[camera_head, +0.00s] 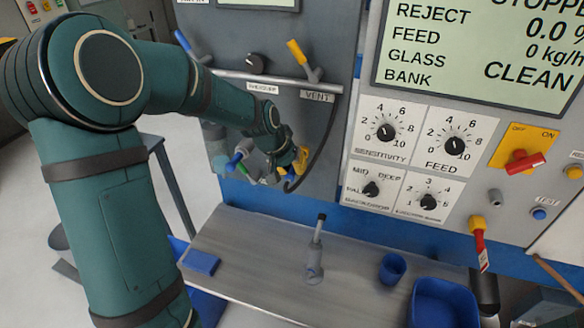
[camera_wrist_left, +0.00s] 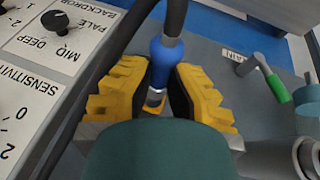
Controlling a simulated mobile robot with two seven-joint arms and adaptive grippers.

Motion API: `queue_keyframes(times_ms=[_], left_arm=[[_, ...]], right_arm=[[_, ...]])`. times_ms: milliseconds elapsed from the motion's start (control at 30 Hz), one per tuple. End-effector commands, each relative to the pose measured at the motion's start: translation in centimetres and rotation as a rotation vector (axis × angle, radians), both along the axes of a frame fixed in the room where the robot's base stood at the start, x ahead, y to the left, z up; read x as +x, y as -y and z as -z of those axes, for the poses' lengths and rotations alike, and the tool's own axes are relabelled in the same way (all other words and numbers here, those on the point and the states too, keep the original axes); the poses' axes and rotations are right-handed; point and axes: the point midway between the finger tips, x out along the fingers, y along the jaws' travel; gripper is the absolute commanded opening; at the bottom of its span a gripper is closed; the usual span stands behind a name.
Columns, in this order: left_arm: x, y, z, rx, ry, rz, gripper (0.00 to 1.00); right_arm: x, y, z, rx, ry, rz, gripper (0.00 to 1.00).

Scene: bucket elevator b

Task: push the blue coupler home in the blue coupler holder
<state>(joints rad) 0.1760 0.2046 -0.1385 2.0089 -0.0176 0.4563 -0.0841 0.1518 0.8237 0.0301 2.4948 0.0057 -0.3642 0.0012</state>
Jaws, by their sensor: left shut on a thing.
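My left gripper (camera_head: 297,163) is at the panel below the VENT label, at the end of a black hose. In the left wrist view its yellow fingers (camera_wrist_left: 163,98) are shut on the blue coupler (camera_wrist_left: 163,62). The black hose (camera_wrist_left: 175,18) runs from one end of the coupler, and a grey part with an orange edge shows at the other end, between the fingers. The fingers and wrist cover that end. I cannot clearly make out the blue coupler holder or how far the coupler sits in it. My right gripper is not in view.
A green-handled valve (camera_wrist_left: 278,90) stands out from the panel close by. Blue and yellow levers (camera_head: 297,52) sit on a rail above. The knob panel (camera_head: 387,130) is to the right. A metal shelf (camera_head: 245,240) below holds a blue cup (camera_head: 392,268).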

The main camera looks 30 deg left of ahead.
Motion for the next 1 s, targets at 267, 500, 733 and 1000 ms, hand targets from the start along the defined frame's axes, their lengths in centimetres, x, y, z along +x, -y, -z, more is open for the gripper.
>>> queue_keyframes(times_ms=[267,500,733,1000], left_arm=[[0.7,-0.1,0.0,0.000,0.001,0.000,0.00],[1.2,-0.3,0.0,0.000,0.001,0.000,0.00],[1.7,-0.4,0.0,0.000,0.000,0.000,0.00],[2.3,-0.5,0.0,0.000,0.000,0.000,0.00]], right_arm=[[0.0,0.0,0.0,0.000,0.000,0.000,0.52],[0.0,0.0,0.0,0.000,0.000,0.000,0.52],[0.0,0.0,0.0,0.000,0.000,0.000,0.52],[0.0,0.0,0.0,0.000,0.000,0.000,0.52]])
